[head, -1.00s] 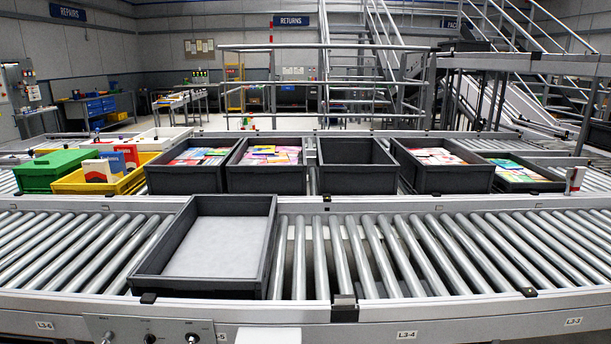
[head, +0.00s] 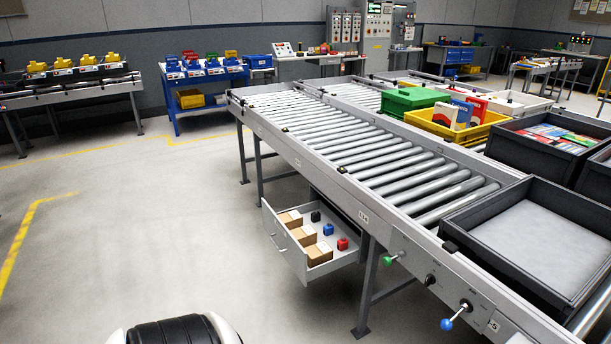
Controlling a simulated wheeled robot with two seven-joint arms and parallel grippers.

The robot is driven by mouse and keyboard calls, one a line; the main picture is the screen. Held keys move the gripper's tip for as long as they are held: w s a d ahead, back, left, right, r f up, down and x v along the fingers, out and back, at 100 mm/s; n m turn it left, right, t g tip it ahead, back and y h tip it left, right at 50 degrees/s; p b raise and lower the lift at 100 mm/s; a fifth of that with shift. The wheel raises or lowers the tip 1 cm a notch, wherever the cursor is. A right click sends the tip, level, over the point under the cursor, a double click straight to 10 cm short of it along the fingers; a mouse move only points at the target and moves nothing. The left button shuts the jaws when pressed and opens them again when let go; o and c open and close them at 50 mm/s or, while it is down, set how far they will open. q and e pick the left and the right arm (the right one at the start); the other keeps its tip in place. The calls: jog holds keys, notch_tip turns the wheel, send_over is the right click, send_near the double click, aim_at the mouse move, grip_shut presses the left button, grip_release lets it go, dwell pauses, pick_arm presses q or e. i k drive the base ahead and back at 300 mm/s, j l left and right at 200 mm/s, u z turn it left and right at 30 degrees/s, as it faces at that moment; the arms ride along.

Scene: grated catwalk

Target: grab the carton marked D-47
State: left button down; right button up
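Each has a pale label on top, too small to read, so I cannot tell which one is D-47. Neither of my grippers is in view.
Beside the cartons stand a black piece (head: 315,216), a blue piece (head: 328,230) and a red piece (head: 342,244). A green-tipped lever (head: 388,261) and a blue-tipped lever (head: 447,324) jut from the conveyor's side. A dark tray (head: 545,235) sits on the rollers. The floor left is clear.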

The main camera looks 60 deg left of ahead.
aim_at(307, 235)
jog(key=u, duration=1.85)
jog(key=i+j+z, duration=0.1)
jog(key=z, duration=0.25)
jog(key=i+j+z, duration=0.1)
jog(key=z, duration=0.25)
jog(key=j+z, duration=0.1)
jog(key=z, duration=0.25)
jog(key=i+j+z, duration=0.2)
jog(key=j, duration=0.3)
jog(key=i+j+z, duration=0.2)
jog(key=j, duration=0.35)
jog(key=j+z, duration=0.2)
jog(key=j, duration=0.35)
jog(key=i+j+z, duration=0.2)
jog(key=j, duration=0.35)
jog(key=k, duration=0.1)
